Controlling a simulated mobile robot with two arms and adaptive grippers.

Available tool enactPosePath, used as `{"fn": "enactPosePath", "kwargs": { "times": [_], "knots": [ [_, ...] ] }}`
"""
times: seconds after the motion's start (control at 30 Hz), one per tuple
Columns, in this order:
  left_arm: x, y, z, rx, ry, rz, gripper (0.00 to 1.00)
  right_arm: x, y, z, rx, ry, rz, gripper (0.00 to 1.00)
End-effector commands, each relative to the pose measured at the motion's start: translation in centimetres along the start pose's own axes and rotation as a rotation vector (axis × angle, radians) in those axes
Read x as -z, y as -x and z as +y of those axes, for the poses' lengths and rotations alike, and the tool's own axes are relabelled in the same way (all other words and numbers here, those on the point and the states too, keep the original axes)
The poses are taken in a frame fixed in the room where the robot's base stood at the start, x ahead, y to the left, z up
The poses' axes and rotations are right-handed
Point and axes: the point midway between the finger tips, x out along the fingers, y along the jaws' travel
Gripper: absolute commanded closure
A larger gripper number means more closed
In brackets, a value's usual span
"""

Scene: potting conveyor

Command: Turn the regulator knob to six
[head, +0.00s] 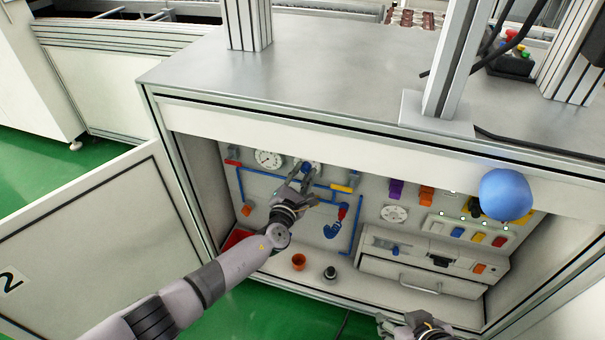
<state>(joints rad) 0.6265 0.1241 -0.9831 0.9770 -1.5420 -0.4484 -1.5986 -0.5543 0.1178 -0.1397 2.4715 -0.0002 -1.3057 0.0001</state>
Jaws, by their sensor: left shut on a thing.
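The blue regulator knob (306,168) sits on a pale round dial on the back panel inside the open cabinet. My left gripper (303,174) reaches in from the lower left and is shut on the knob. Its fingers cover part of the knob and dial, and the numbers and pointer are too small to read. My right gripper (385,321) is low at the bottom edge, in front of the cabinet and away from the panel. Its finger opening is unclear.
A round gauge (268,159) is left of the knob, with blue pipes (240,185) around. A blue-handled valve (333,229) hangs below right. The open door (100,235) is at left.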

Motion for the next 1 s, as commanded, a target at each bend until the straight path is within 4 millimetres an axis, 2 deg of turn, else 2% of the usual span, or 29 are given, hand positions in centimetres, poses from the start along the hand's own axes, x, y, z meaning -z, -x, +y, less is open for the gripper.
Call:
{"fn": "enactPosePath", "kwargs": {
  "times": [0.13, 0.17, 0.47, 0.77, 1.0],
  "knots": [
    [0.3, 0.1, -0.2, 0.005, -0.002, 0.004, 1.0, 0.0, 0.0, 0.0, 0.0, 0.0, 0.001, 0.6],
    [0.3, 0.1, -0.2, 0.005, -0.002, 0.004, 0.77, 0.0, 0.0, 0.0, 0.0, 0.0, 0.001, 0.6],
    [0.1, 0.1, -0.1, 0.002, -0.001, 0.002, 0.57, 0.0, 0.0, 0.0, 0.0, 0.0, 0.002, 0.6],
    [0.1, 0.1, 0.0, 0.001, 0.0, 0.001, 0.57, -0.1, -0.1, 0.0, 0.001, 0.0, -0.001, 0.6],
    [0.2, 1.8, -0.1, 0.002, 0.003, 0.001, 0.57, 0.0, 0.0, 0.0, 0.001, 0.0, 0.0, 0.6]
  ]
}}
